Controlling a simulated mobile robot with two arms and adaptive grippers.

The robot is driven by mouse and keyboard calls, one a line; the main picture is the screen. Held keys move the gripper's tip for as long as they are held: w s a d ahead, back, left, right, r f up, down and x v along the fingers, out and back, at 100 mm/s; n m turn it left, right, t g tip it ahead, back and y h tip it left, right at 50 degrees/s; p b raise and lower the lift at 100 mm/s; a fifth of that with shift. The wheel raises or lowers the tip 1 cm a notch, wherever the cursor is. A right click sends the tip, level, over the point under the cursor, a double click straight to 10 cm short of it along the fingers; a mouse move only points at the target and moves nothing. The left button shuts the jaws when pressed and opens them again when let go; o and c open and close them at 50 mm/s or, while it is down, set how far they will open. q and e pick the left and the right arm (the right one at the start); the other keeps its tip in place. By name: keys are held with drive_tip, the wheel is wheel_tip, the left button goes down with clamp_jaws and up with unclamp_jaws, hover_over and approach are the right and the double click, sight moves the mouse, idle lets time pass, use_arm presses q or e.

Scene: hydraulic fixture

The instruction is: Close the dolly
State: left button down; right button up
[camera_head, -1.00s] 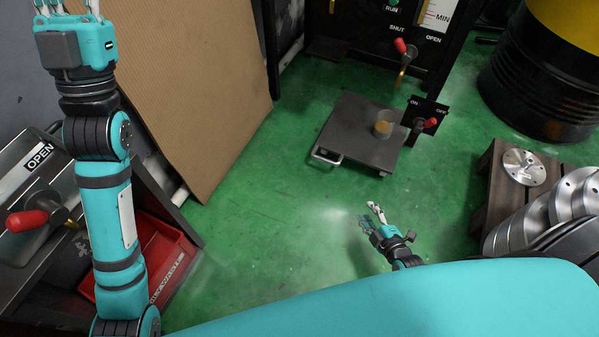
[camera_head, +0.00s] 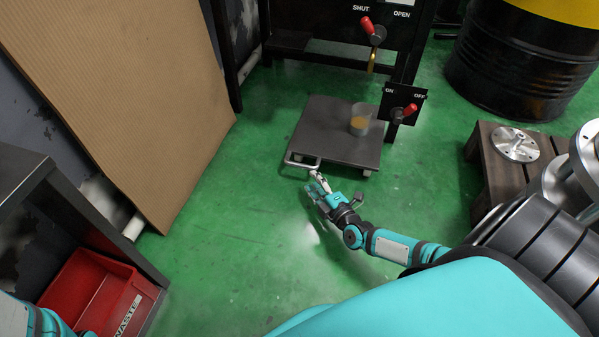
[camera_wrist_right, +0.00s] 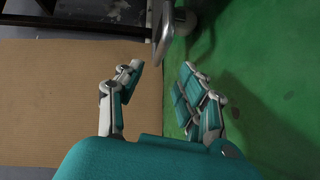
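The dolly (camera_head: 330,124) is a low grey platform on the green floor, pulled out in front of the machine. Its pale metal handle (camera_head: 300,161) sticks out at the near left corner. A clear cup with amber liquid (camera_head: 361,119) stands on its right side. My right gripper (camera_head: 316,181) is just in front of the handle. In the right wrist view my right gripper (camera_wrist_right: 158,85) has its fingers spread, with the handle (camera_wrist_right: 163,35) ahead of the fingertips and nothing between them. My left gripper is out of view; only a bit of my left arm shows at the lower left.
The machine (camera_head: 340,35) stands behind, with SHUT/OPEN and ON/OFF levers. A cardboard panel (camera_head: 130,90) leans at left above a red waste bin (camera_head: 95,290). A wooden pallet (camera_head: 500,170) with metal parts and a black barrel (camera_head: 520,65) are at right. Floor before the dolly is clear.

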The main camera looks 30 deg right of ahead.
sight(300, 164)
drive_tip(key=w+b, duration=0.1)
drive_tip(key=w, duration=0.1)
drive_tip(key=w+f+b, duration=0.1)
drive_tip(key=w+b, duration=0.1)
drive_tip(key=w, duration=0.1)
drive_tip(key=w+b, duration=0.2)
drive_tip(key=w, duration=0.1)
drive_tip(key=shift+d+f, duration=0.25)
drive_tip(key=shift+d, duration=0.05)
drive_tip(key=shift+w, duration=0.55)
drive_tip(key=shift+r, duration=0.1)
drive_tip(key=shift+c, duration=0.5)
clamp_jaws()
